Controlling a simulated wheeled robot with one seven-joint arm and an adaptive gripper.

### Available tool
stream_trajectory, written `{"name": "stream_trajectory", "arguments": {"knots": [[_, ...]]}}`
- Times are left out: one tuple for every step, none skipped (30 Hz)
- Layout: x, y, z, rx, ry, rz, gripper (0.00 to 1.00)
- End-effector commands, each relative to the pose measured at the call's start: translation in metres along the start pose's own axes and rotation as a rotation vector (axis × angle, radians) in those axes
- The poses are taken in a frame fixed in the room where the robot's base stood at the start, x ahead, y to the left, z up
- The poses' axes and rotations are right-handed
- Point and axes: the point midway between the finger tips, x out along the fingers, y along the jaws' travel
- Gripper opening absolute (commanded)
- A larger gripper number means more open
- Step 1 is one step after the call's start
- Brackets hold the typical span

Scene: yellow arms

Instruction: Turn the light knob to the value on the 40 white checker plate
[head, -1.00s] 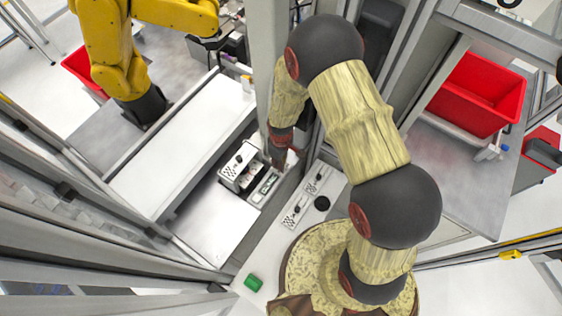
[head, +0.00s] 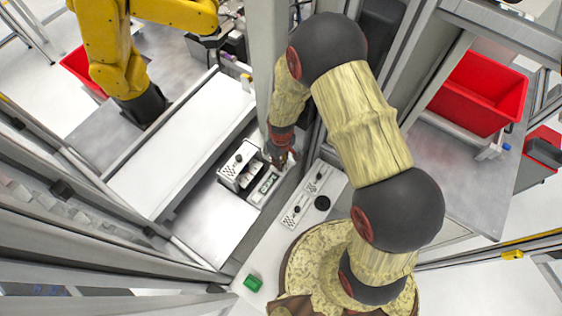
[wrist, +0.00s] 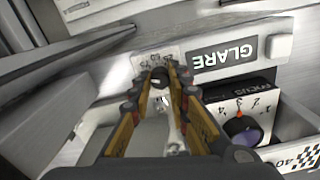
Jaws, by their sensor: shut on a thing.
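My gripper (wrist: 161,76) is in the middle of the wrist view, its two fingers shut on a small dark knob (wrist: 159,79) on a pale plate (wrist: 150,60) with markings. The fingers hide part of the knob and its scale, so its value is not readable. In the head view my gripper (head: 281,157) reaches down beside the grey box of controls. At the lower right of the wrist view is a white checker plate marked 40 (wrist: 304,159), partly cut off by the frame.
A GLARE label (wrist: 222,55) is right of my fingers. Below it, a FOCUS panel (wrist: 228,101) has a numbered dark knob (wrist: 240,127). In the head view, a control box (head: 240,165) and checkered panels (head: 296,209) are close by; a yellow arm (head: 105,50) stands upper left.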

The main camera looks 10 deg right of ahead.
Motion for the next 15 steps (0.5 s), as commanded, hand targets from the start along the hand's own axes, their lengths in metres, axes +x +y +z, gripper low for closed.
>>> {"name": "stream_trajectory", "arguments": {"knots": [[0.0012,-0.0001,-0.0002,0.036,0.001,0.0,0.0],[0.0012,-0.0001,-0.0003,0.061,0.001,0.0,0.0],[0.0011,-0.0001,-0.0003,0.094,0.001,0.0,0.0],[0.001,0.0,-0.0004,0.118,0.001,0.0,0.0],[0.0009,0.0,-0.0004,0.141,0.001,0.0,0.0],[0.0008,0.0,-0.0004,0.172,0.001,0.0,0.0],[0.0008,0.0,-0.0004,0.195,0.001,0.0,0.0],[0.0007,0.0,-0.0004,0.218,0.001,0.0,0.0],[0.0007,-0.0001,-0.0003,0.246,0.0,0.0,0.0],[0.0007,-0.0001,-0.0003,0.265,0.0,0.0,0.0],[0.0007,-0.0001,-0.0003,0.285,0.0,0.0,0.0],[0.0006,-0.0001,-0.0003,0.31,0.0,0.0,0.0],[0.0006,-0.0001,-0.0003,0.326,0.0,0.0,0.0],[0.0006,-0.0001,-0.0003,0.343,0.0,0.0,0.0],[0.0005,-0.0001,-0.0003,0.362,0.0,0.0,0.0]]}}
